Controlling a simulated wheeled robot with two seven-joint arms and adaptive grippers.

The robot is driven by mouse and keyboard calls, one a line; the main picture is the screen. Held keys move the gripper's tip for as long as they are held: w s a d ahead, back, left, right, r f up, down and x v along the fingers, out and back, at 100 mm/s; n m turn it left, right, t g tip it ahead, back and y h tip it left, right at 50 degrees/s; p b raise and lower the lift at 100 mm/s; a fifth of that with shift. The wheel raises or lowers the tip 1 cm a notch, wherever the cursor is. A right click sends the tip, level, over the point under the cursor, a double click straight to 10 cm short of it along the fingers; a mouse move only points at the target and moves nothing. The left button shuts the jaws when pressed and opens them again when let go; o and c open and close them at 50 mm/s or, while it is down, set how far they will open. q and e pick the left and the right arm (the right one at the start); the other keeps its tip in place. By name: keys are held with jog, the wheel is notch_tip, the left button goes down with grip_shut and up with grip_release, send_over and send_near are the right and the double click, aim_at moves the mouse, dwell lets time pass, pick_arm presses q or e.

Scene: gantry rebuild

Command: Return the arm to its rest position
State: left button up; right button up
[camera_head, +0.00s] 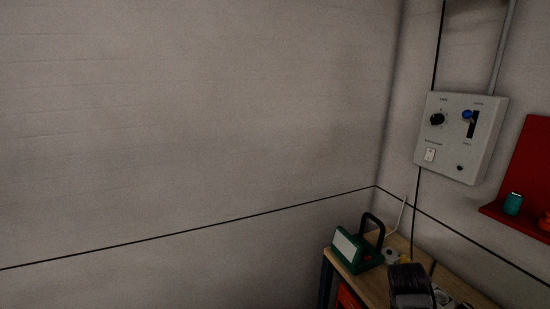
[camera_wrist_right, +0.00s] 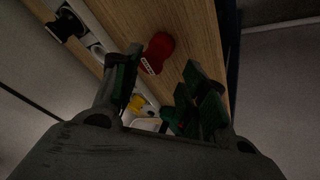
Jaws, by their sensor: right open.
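My right gripper (camera_wrist_right: 162,57) shows in the right wrist view with its two dark fingers spread apart and nothing held between them. Past the fingers lies a wooden bench top, with a red object (camera_wrist_right: 157,52) on it seen through the gap. A dark ribbed shape (camera_head: 410,287) stands over the bench at the bottom of the head view; I cannot tell whether it is part of my right arm. My left gripper is in neither view.
The wooden bench (camera_head: 374,285) stands in the corner, with a green device with a black handle (camera_head: 352,250) on it. A grey control box (camera_head: 460,137) hangs on the wall above, beside a red shelf (camera_head: 533,165) holding a teal cylinder (camera_head: 513,204). The left wall is bare.

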jog(key=s+a+f+n+y, duration=0.3)
jog(key=s+a+f, duration=0.1)
jog(key=s+a, duration=0.5)
jog(key=s+a+f+n+y, duration=0.25)
jog(key=s+a, duration=0.45)
jog(key=s, duration=0.4)
notch_tip(320, 180, down, 34)
jog(key=s+g, duration=0.2)
jog(key=s+d+f, duration=0.2)
jog(key=s+f, duration=0.8)
jog(key=s, duration=0.1)
jog(key=s+d+f+g+b, duration=0.1)
jog(key=s+d+f, duration=0.1)
jog(key=s+f, duration=0.9)
jog(key=shift+s+h, duration=0.35)
